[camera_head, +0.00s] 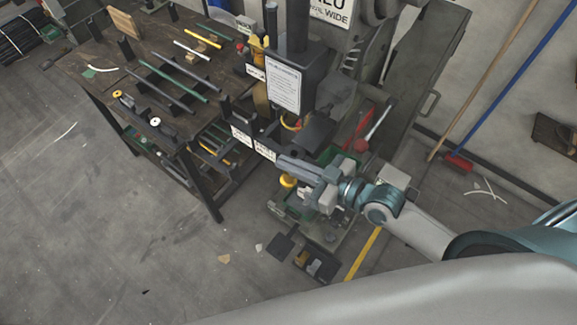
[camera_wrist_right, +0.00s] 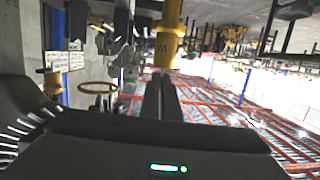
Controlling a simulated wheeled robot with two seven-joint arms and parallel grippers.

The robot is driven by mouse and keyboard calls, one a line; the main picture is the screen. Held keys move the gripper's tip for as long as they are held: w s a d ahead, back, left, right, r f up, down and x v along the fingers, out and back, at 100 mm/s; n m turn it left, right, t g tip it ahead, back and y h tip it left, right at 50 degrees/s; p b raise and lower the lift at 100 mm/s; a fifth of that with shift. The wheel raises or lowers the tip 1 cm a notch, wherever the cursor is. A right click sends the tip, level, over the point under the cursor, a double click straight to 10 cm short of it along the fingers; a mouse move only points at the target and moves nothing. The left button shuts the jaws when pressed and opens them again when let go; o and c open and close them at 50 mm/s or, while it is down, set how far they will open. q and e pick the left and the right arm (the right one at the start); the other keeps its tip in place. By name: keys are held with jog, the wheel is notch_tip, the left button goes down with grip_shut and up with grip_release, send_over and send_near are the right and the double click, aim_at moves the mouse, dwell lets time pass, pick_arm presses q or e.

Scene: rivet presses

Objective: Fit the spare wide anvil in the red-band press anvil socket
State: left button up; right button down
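My right gripper (camera_head: 285,162) reaches in from the right, in front of the press (camera_head: 300,60) with a white notice (camera_head: 284,85) on its head. In the right wrist view its fingers (camera_wrist_right: 160,95) lie close together, with no part seen between them. A yellow cylinder (camera_wrist_right: 168,38) with dark lettering stands beyond the fingertips; I cannot tell whether they touch. White labels (camera_head: 241,136) are on the press's front rail. A red band, the anvil socket and the spare wide anvil cannot be made out surely. My left gripper is not in view.
A workbench (camera_head: 85,75) with several rods and spools stands at left. The floor at lower left is mostly clear.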

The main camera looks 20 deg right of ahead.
jog(key=w+d+f+b, duration=0.2)
jog(key=w+b, duration=0.1)
jog(key=w, duration=0.2)
jog(key=w+d+f+b, duration=0.2)
jog(key=w+b, duration=0.2)
jog(key=w, duration=0.2)
jog(key=shift+d+b, duration=0.3)
jog(key=shift+d, duration=0.05)
dwell(1.8)
dwell(0.4)
jog(key=c, duration=1.9)
grip_release()
jog(key=shift+c, duration=0.2)
jog(key=shift+f, duration=0.1)
